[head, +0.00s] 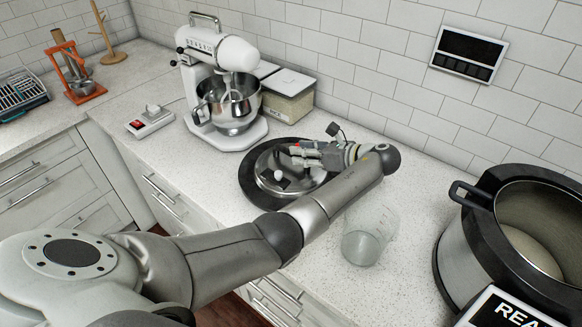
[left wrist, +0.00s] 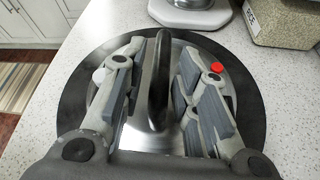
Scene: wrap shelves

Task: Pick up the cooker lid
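The cooker lid (head: 262,193) lies on the counter, a round metal lid with a wide black rim. In the left wrist view the lid (left wrist: 72,90) fills the middle, with its dark arched handle (left wrist: 158,85) standing up. My left gripper (head: 298,156) is over the lid. In the left wrist view its fingers (left wrist: 160,55) are open on either side of the handle, with a gap visible on both sides. The fingers hide part of the lid. The open cooker (head: 462,240) stands at the right. My right gripper is not in view.
A stand mixer (head: 222,75) and storage boxes (head: 288,100) stand behind the lid. A clear jug (head: 366,238) is close under my left forearm. A switch box (head: 150,121) lies at the left. The tiled wall (head: 370,80) bounds the counter.

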